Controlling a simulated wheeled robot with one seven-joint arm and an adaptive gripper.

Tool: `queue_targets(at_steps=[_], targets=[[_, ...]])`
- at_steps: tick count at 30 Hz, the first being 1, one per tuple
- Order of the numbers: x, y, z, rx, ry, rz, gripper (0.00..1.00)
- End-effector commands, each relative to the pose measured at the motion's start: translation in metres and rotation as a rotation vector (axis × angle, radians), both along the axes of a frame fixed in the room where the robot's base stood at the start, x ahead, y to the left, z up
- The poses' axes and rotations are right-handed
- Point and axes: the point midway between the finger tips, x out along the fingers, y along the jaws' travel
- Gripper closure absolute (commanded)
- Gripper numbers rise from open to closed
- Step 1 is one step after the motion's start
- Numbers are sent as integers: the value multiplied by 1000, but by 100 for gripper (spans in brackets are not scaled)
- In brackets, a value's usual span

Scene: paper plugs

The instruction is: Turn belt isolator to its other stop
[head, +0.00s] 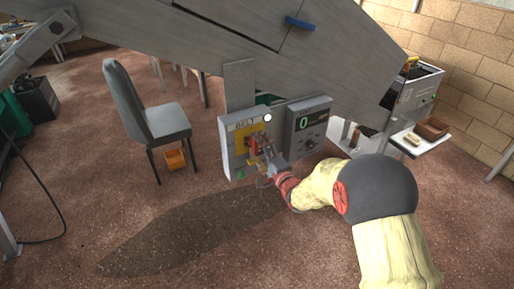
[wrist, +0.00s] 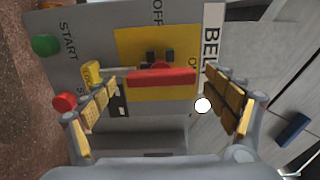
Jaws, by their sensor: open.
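The belt isolator has a red handle (wrist: 165,78) on a yellow plate (wrist: 128,40), on the grey box (head: 232,165) lettered BELT. In the wrist view the handle lies level across the picture, its right end by a partly hidden label starting with O. The OFF label (wrist: 157,12) is at the top edge, off the handle's line. My gripper (wrist: 160,80) is open, one finger beyond each end of the handle. Whether a finger touches it I cannot tell. In the head view my gripper (head: 268,153) is at the box front and partly hides the isolator.
A green START button (wrist: 46,44) and a red button (wrist: 64,102) sit beside the left finger. A white round spot (wrist: 203,105) shows by the right finger. A second box with a display (head: 307,122) adjoins on the right. A grey chair (head: 150,110) stands left.

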Motion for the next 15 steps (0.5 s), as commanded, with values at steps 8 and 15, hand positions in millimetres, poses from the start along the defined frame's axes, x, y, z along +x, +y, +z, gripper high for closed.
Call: queue_targets(at_steps=[8,15], targets=[[-43,-30,1,0,0,-3,14],[-78,-53,1,-1,-1,-2,14]])
